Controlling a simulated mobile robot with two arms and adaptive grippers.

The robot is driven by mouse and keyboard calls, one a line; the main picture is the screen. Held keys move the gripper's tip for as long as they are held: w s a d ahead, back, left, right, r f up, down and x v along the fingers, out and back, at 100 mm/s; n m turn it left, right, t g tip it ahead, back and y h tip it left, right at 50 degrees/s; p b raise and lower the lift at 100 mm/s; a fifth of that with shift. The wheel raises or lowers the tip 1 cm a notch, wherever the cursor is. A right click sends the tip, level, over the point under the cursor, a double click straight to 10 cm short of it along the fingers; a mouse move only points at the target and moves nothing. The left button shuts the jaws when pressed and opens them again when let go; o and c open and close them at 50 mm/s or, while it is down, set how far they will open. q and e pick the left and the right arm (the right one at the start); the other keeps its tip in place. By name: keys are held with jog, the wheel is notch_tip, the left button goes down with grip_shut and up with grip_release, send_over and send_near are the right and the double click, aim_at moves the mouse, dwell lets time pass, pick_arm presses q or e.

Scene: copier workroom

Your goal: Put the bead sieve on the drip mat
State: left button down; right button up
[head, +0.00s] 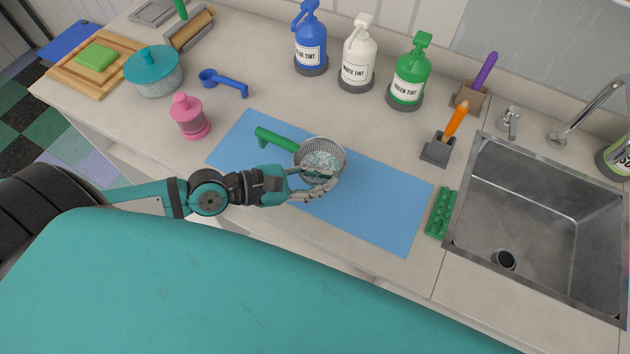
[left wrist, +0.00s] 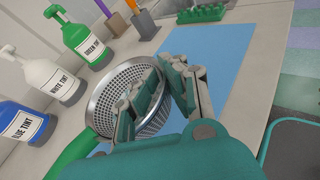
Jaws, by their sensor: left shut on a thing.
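The bead sieve (head: 321,148) is a round, perforated metal bowl with a green handle pointing to the upper left in the head view. It also shows in the left wrist view (left wrist: 118,86). My left gripper (head: 327,181) is shut on the sieve's near rim; its fingers show at the rim in the left wrist view (left wrist: 164,66). The drip mat (head: 378,212) is a flat blue sheet on the counter. The sieve is over the mat's middle; I cannot tell whether it touches the mat. My right gripper is not in view.
A green studded block (head: 440,213) lies right of the mat, beside the sink (head: 535,215). Blue (head: 310,40), white (head: 358,55) and green (head: 409,75) tint bottles stand behind. A pink jar (head: 189,117) and blue scoop (head: 224,82) are at left. The mat's right part is bare.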

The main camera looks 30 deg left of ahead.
aim_at(305, 181)
pick_arm(q)
jog(key=shift+w+a+f+b, duration=0.2)
jog(key=shift+w+a+b, duration=0.25)
jog(key=shift+a, duration=0.3)
jog(key=shift+w+a+b, duration=0.25)
jog(key=shift+a+b, duration=0.15)
jog(key=shift+a, duration=0.05)
notch_tip(305, 181, down, 3)
jog(key=shift+d+r+b, duration=0.1)
jog(key=shift+d+b, duration=0.05)
jog(key=shift+b, duration=0.4)
jog(key=shift+f, duration=0.3)
jog(key=shift+s, duration=0.1)
jog(key=c, duration=1.5)
grip_release()
jog(key=shift+f, duration=0.1)
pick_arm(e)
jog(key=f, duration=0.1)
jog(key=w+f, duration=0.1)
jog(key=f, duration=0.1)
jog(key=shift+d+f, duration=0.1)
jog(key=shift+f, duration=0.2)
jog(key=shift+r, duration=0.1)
